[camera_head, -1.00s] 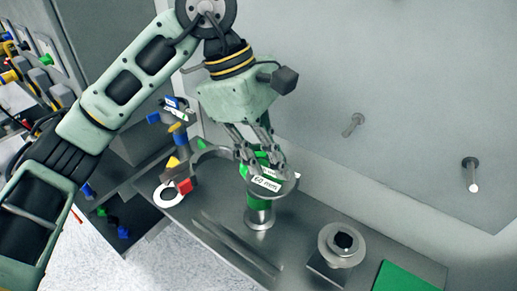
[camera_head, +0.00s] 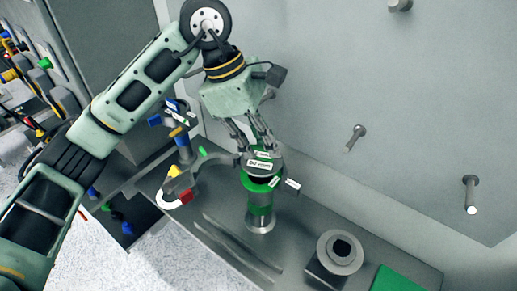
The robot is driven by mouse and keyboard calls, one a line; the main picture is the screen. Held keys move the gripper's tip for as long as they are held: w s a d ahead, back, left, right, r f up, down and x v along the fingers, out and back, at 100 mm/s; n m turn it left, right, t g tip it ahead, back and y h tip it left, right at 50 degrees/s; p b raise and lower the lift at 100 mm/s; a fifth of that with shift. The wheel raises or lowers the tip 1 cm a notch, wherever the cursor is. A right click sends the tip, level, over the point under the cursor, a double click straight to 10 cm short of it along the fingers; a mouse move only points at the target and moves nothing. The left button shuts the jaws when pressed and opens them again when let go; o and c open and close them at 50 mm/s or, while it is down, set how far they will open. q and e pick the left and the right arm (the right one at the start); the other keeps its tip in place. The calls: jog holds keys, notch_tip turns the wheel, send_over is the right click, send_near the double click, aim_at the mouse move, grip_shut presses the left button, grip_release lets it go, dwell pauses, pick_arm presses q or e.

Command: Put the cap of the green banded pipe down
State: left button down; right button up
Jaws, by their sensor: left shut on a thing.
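The green banded pipe (camera_head: 260,207) stands upright on the metal worktop, with a silvery lower end. Its dark top opening partly shows below the cap. My left gripper (camera_head: 258,149) comes down from above and is shut on the cap (camera_head: 259,163), a grey disc with a white label and some green. The cap is just above the pipe's top and slightly tilted; I cannot tell whether their edges touch. My right gripper is not in view.
A grey round fitting (camera_head: 340,252) stands on the worktop at right, beside a green mat (camera_head: 392,280). A stand with coloured knobs (camera_head: 181,140) is left of the pipe.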

aim_at(259, 158)
pick_arm(q)
jog(key=shift+w+a+f, duration=0.1)
jog(key=shift+a+f, duration=0.05)
notch_tip(259, 158, down, 3)
jog(key=shift+f+p, duration=0.1)
jog(key=shift+p, duration=0.85)
jog(key=shift+f, duration=0.3)
jog(key=shift+f, duration=0.1)
jog(key=shift+f, duration=0.1)
jog(key=c, duration=1.9)
grip_release()
